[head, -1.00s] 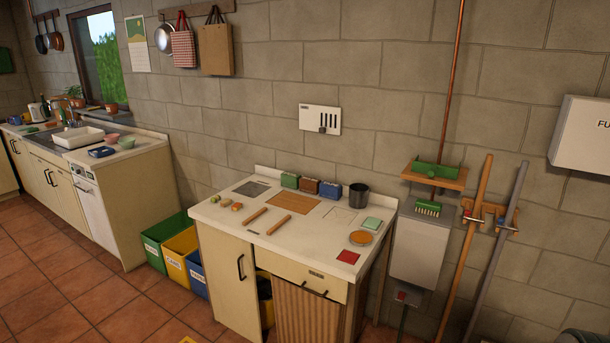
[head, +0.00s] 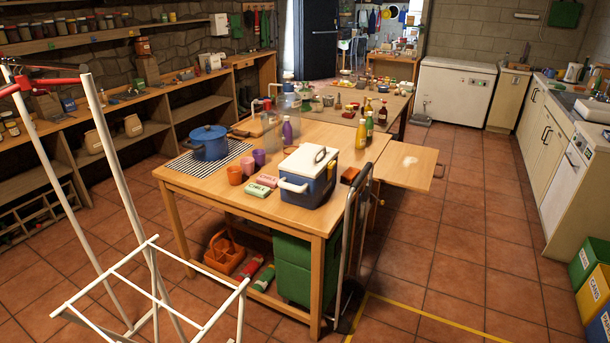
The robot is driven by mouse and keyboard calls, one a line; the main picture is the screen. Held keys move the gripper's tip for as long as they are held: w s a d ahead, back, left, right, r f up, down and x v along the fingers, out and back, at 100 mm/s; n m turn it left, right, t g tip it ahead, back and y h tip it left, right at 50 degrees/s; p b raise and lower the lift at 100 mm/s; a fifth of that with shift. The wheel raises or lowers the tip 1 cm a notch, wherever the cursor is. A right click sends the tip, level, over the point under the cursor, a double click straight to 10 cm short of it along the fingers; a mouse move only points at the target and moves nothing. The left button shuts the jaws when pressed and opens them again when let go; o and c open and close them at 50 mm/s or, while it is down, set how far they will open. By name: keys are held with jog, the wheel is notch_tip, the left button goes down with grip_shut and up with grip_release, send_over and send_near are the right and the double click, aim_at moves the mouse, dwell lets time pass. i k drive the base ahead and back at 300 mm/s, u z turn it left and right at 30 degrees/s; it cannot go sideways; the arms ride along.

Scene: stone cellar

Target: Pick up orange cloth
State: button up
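I cannot make out an orange cloth in the head view. The orange things I can tell are an orange caddy (head: 226,255) on the lower shelf of the wooden table and an orange cup (head: 234,174) on its top. My gripper is not in view.
The wooden table (head: 182,186) holds a blue pot (head: 208,142), a blue and white cooler (head: 309,176) and bottles. A hand truck (head: 352,240) stands at its right end. A white tubular frame (head: 152,246) fills the front left. Tiled floor (head: 460,215) is free between table and right counter.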

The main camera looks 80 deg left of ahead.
aim_at(351, 173)
jog(key=u, duration=1.6)
jog(key=i, duration=2.65)
jog(key=u, duration=1.25)
jog(key=i, duration=1)
jog(key=z, duration=0.05)
